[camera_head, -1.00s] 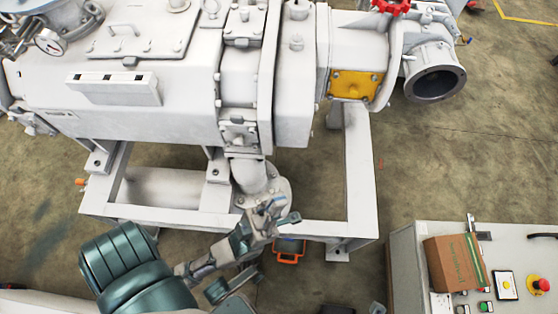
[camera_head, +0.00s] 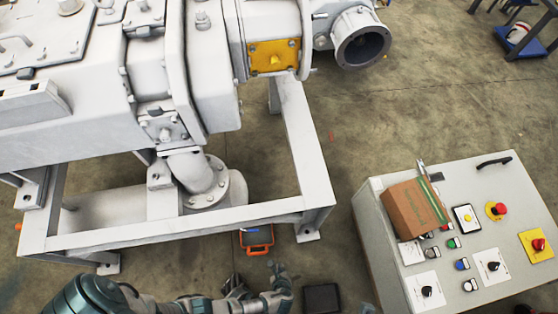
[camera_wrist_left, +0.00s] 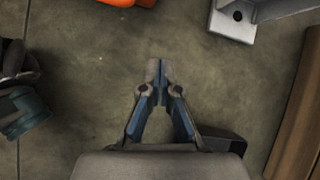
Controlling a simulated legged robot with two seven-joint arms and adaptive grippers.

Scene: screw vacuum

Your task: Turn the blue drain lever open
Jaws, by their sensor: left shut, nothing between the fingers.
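I cannot make out the blue drain lever in either current view. My right gripper is not clearly visible.
The white frame (camera_head: 180,228) stands between gripper and pipe. An orange-edged case (camera_head: 257,239) lies beneath its front rail. A black box (camera_head: 322,298) is on the floor to the right. A control console (camera_head: 380,235) with a cardboard box (camera_head: 413,207) stands farther right.

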